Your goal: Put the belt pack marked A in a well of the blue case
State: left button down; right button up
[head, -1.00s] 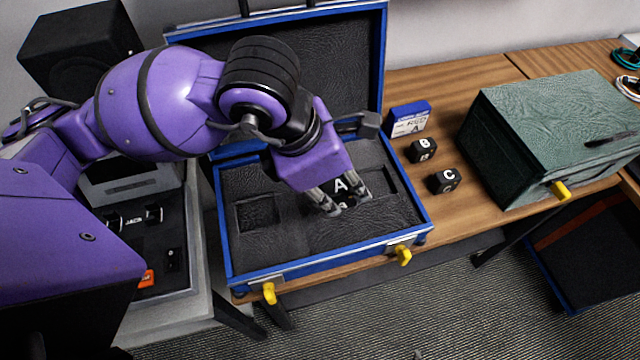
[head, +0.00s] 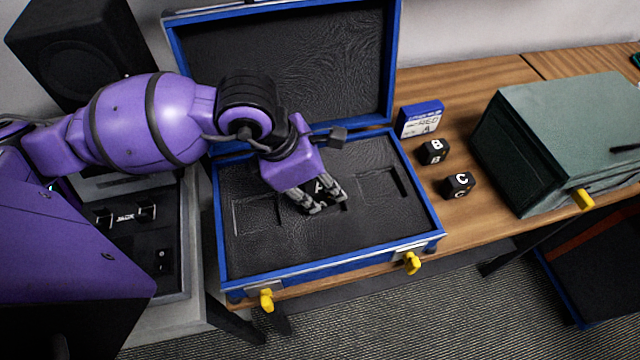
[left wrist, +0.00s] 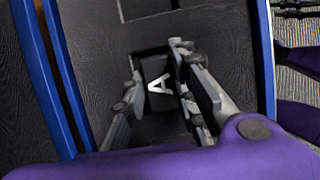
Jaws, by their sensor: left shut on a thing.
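The blue case (head: 222,235) stands open on the table, with a black insert that has several square wells. My left gripper (head: 325,205) is shut on the belt pack marked A (head: 319,187) at the middle well. In the left wrist view the pack (left wrist: 158,88) shows its white A between the two fingers (left wrist: 158,72), and the dark well edges lie around it. The pack sits low, at or partly inside the well; whether it touches the bottom is hidden. The left well (head: 257,216) and right well (head: 384,187) look empty. My right gripper is out of view.
Belt packs B (head: 433,151) and C (head: 458,185) stand on the table right of the case, near a blue and white box (head: 421,119). A green case (head: 560,130) stands farther right. The raised lid (head: 290,65) is behind my gripper.

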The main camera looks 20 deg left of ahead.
pick_arm(q)
jog(key=shift+f, duration=0.2)
jog(key=c, duration=1.7)
grip_release()
jog(key=shift+r, duration=0.5)
jog(key=v, duration=1.1)
jog(key=shift+s+a+r+p, duration=0.15)
jog(key=shift+s+r+p, duration=0.05)
jog(key=shift+p, duration=0.1)
